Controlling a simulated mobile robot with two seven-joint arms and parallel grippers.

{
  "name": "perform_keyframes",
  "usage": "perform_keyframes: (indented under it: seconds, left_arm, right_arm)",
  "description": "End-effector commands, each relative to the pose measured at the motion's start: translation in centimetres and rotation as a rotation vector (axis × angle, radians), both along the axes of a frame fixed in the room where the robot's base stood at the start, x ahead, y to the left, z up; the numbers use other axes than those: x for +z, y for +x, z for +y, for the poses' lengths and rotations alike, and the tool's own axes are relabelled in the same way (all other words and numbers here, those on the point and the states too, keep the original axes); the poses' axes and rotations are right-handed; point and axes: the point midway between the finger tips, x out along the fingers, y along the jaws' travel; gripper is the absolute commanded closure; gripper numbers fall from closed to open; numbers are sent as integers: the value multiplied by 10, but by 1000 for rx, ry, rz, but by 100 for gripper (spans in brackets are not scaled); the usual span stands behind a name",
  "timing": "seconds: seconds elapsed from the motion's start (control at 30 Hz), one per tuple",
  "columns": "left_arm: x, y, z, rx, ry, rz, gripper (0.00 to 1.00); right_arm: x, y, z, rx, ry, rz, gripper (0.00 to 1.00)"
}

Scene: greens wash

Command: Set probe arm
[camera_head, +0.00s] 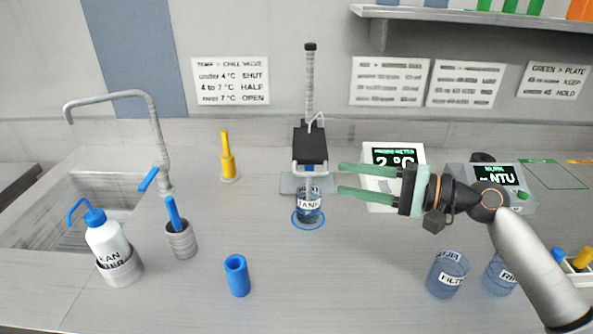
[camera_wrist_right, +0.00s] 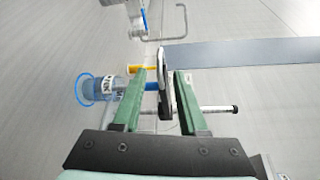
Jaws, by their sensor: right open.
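The probe stand has a tall ribbed grey post (camera_head: 310,85) with a black cap and a black arm block (camera_head: 310,146) at mid-height. A probe below the block reaches toward a clear beaker marked TANK (camera_head: 309,212), which stands within a blue ring. My right gripper (camera_head: 342,179) is open just right of the block and beaker, its green fingers pointing left. In the right wrist view, the dark block (camera_wrist_right: 166,88) appears between the open fingers (camera_wrist_right: 160,80); I cannot tell whether they touch it. My left gripper is not in view.
A probe meter reading 2 °C (camera_head: 393,157) stands behind my right gripper, with an NTU meter (camera_head: 500,180) farther right. Clear beakers (camera_head: 447,274) stand at the front right. A blue cylinder (camera_head: 237,276), a wash bottle (camera_head: 107,236) and a sink are left.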

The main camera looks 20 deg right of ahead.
Motion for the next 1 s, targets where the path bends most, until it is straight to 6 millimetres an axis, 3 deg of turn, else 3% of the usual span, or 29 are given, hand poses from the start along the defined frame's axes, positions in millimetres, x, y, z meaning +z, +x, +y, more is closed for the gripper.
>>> perform_keyframes:
  seconds: [0.3, 0.5, 0.97, 1.0]
  left_arm:
    - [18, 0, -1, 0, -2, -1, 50]
    - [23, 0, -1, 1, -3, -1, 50]
    - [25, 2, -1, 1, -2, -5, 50]
    - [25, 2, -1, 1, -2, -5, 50]
  right_arm:
    - [-1, 38, 51, 3, 3, -2, 58]
    - [-6, 57, 74, 2, 2, 0, 58]
    - [-10, 65, 85, 1, -2, 0, 58]
    - [-10, 65, 84, 1, -2, 0, 61]
